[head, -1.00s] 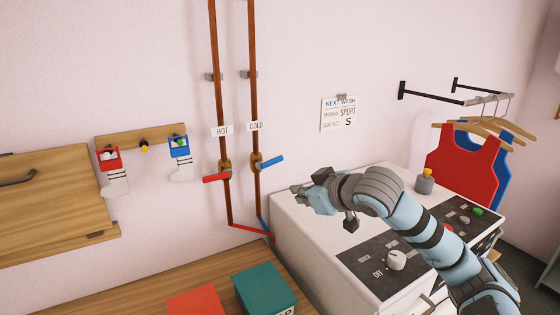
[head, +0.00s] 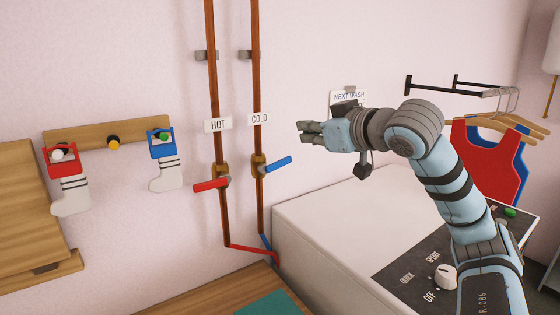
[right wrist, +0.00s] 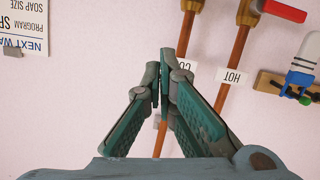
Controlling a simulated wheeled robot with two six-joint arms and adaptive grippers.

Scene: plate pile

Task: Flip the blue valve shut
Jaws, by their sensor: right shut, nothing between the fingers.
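The blue valve handle (head: 277,164) sticks out to the right, tilted slightly up, from a brass valve body on the copper pipe under the COLD label (head: 259,118). It lies across the pipe. My right gripper (head: 303,132) is shut and empty, above and right of the blue handle in the head view, apart from it. In the right wrist view its closed fingers (right wrist: 160,68) overlap the cold pipe near its label; the brass body (right wrist: 192,5) is at the top edge and the blue handle is not seen there. My left gripper is out of view.
A white machine (head: 335,225) stands below my right arm. Socks hang from a wooden peg rail (head: 90,138) at left. A sign (head: 346,97) is partly behind my gripper.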

